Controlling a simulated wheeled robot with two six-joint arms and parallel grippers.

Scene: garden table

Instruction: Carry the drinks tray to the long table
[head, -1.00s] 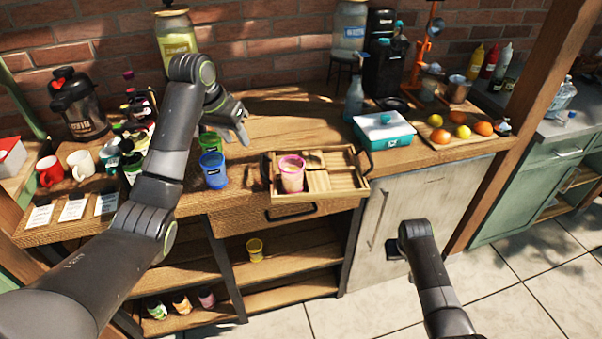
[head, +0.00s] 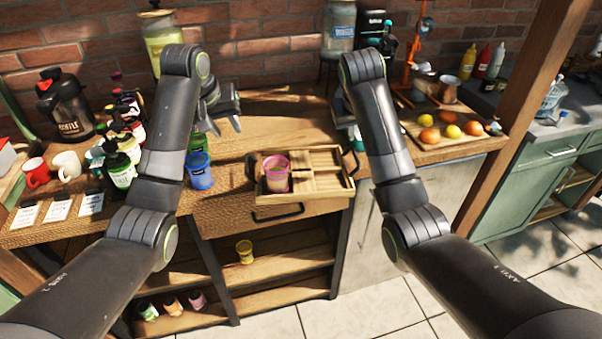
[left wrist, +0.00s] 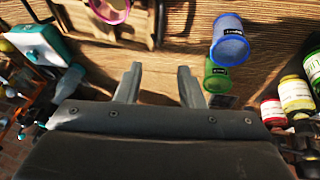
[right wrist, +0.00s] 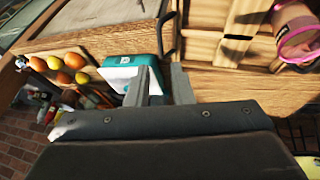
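The drinks tray (head: 325,188) is a wooden divided tray with dark handles at its left and right ends. It sits at the counter's front edge in the head view, with a pink-rimmed cup (head: 276,174) in its left part. My left gripper (head: 232,112) is open and empty above the counter, behind and left of the tray. In the left wrist view its fingers (left wrist: 160,85) are apart. My right gripper is largely hidden behind its arm in the head view. In the right wrist view it (right wrist: 162,80) is open beside the tray's right handle (right wrist: 168,35), not around it.
Blue (head: 200,172) and green (head: 204,143) cups stand left of the tray. A teal-and-white box (right wrist: 135,67) is close to my right gripper. A fruit board (head: 440,138) lies to the right; bottles and mugs stand left. I cannot make out a separate long table.

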